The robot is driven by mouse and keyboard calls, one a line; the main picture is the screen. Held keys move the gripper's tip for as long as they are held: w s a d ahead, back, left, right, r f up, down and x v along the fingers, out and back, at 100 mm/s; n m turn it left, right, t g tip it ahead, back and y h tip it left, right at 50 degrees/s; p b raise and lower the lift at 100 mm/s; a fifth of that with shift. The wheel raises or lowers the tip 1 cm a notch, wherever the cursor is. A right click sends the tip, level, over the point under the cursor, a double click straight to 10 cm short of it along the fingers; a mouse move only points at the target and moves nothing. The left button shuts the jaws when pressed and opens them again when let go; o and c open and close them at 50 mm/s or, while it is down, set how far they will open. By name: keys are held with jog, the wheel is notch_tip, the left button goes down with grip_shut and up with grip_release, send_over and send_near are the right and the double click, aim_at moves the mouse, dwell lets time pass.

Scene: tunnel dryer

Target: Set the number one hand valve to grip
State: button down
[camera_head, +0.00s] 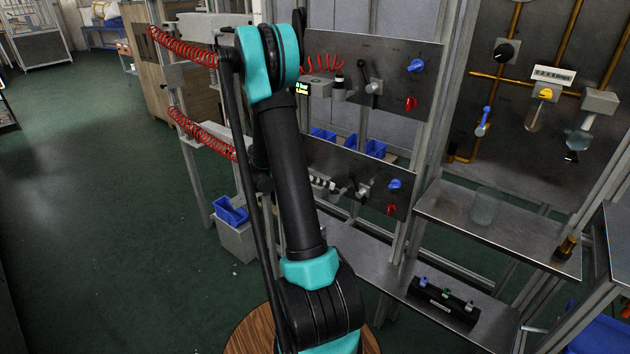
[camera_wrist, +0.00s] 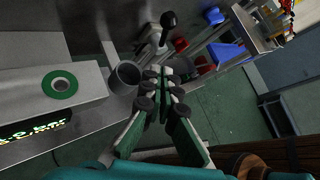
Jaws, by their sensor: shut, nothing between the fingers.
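Two grey panels carry hand valves. The upper panel has a black-handled lever valve (camera_head: 372,84); the lower panel has a similar lever valve (camera_head: 361,189). I cannot read which is number one. My gripper (camera_head: 323,183) is partly hidden behind my arm, just left of the lower lever and apparently apart from it. In the wrist view my gripper (camera_wrist: 165,82) is shut and empty, its dark round pads together. Beyond the fingertips stands a lever with a black knob (camera_wrist: 168,20) on a grey body.
The upper panel has a blue knob (camera_head: 416,65) and a red knob (camera_head: 411,103); the lower panel has a matching pair. A metal cup (camera_wrist: 125,77) and a box with a lit display (camera_wrist: 35,131) lie left of my fingers. Green floor is clear at left.

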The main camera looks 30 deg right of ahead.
jog(key=shift+s+d+r, duration=0.1)
jog(key=shift+s+d, duration=0.15)
jog(key=shift+d, duration=0.7)
jog(key=shift+s+d+f, duration=0.1)
jog(key=shift+s+d, duration=0.15)
jog(key=shift+d, duration=0.75)
jog(key=shift+s+d+r, duration=0.1)
jog(key=shift+s+d, duration=0.15)
jog(key=shift+d, duration=0.7)
jog(key=shift+s, duration=0.1)
jog(key=shift+r+m+t+y, duration=0.1)
jog(key=shift+m+t+y, duration=0.2)
jog(key=shift+t, duration=0.1)
